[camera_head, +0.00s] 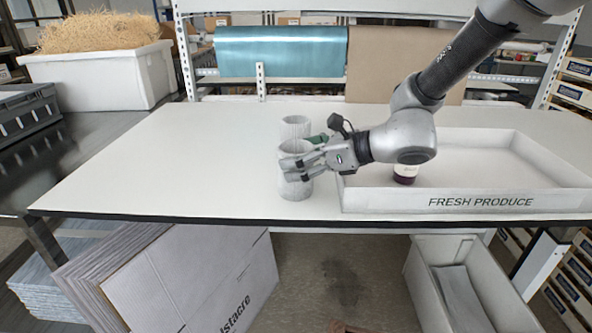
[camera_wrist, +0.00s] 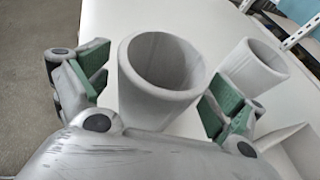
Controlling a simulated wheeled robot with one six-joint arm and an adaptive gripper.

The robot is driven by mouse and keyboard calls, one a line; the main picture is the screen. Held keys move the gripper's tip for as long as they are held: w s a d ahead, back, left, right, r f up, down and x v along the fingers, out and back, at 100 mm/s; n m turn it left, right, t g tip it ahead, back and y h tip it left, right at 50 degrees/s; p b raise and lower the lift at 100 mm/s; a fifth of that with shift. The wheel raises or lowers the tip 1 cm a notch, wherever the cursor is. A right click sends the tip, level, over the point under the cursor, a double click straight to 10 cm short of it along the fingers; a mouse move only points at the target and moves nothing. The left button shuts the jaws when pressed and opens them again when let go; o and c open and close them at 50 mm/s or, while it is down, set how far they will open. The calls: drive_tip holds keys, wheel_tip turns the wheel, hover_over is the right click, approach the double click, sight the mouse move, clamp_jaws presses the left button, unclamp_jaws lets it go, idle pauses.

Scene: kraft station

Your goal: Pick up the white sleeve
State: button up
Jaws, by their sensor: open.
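Two white sleeves, hollow and open at the top, stand upright on the white table. The nearer sleeve (camera_head: 294,188) is at the table's front middle; in the wrist view this sleeve (camera_wrist: 150,102) lies between the two green-padded fingers. The other sleeve (camera_head: 296,124) stands just behind it, and in the wrist view that sleeve (camera_wrist: 252,68) is beyond the right finger. My gripper (camera_head: 290,170) is open, coming in from the right with its fingers at the nearer sleeve. It also shows in the wrist view (camera_wrist: 160,88). I cannot tell whether either finger touches the sleeve.
A white tray (camera_head: 440,200) marked FRESH PRODUCE sits to the right, close to the sleeves. A dark jar with a pale label (camera_head: 405,174) stands in it, partly hidden by my arm. The table's (camera_head: 170,165) left half is clear. Film and paper rolls hang behind.

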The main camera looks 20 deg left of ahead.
drive_tip(key=shift+w+a+f, duration=0.1)
drive_tip(key=shift+a+f, duration=0.1)
drive_tip(key=shift+a, duration=0.35)
drive_tip(key=c, duration=0.7)
drive_tip(key=shift+c, duration=0.2)
